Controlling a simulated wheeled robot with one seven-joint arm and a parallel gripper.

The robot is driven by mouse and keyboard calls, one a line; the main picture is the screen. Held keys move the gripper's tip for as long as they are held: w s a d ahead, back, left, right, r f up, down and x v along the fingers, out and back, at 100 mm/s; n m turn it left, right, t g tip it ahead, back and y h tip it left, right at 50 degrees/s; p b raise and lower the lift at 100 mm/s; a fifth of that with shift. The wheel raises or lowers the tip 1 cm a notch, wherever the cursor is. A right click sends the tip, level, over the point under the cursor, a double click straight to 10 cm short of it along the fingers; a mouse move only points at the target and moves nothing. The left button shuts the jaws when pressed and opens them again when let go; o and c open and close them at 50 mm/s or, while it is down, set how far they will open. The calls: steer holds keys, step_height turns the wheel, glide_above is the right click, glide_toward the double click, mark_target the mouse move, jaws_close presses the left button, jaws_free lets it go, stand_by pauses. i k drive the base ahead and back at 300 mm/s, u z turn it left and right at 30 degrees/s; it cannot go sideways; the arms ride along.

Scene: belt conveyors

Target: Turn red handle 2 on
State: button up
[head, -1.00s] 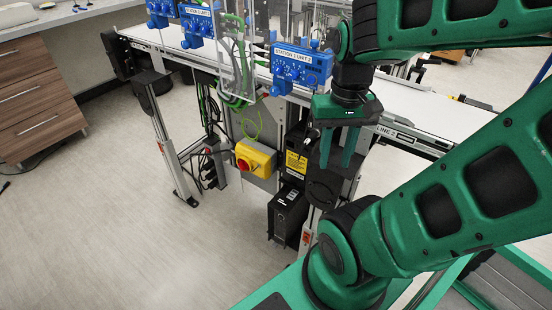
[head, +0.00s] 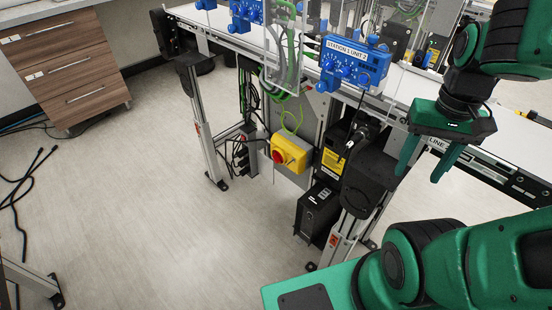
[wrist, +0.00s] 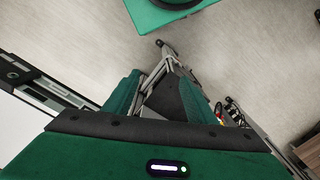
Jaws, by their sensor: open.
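A red rotary handle (head: 278,156) sits on the front of a yellow switch box (head: 297,152), mounted low under the conveyor in the head view. No number is readable on it. My gripper (head: 419,176) is to the right of the box, pointing down in front of the conveyor edge. It is open and empty, its two green fingers apart. In the wrist view the fingers of my gripper (wrist: 162,92) reach away from the camera over the conveyor leg and floor.
The belt conveyor (head: 400,80) crosses the head view, carrying blue control units (head: 352,62). Below it are a black box (head: 317,212), cables and a leg (head: 203,125). A wooden drawer cabinet (head: 65,65) stands at left. The floor at left is mostly clear.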

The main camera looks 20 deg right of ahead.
mark_target(277, 157)
steer(key=k, duration=1.15)
steer(key=u, duration=0.5)
steer(key=i, duration=1.55)
steer(key=z, duration=0.2)
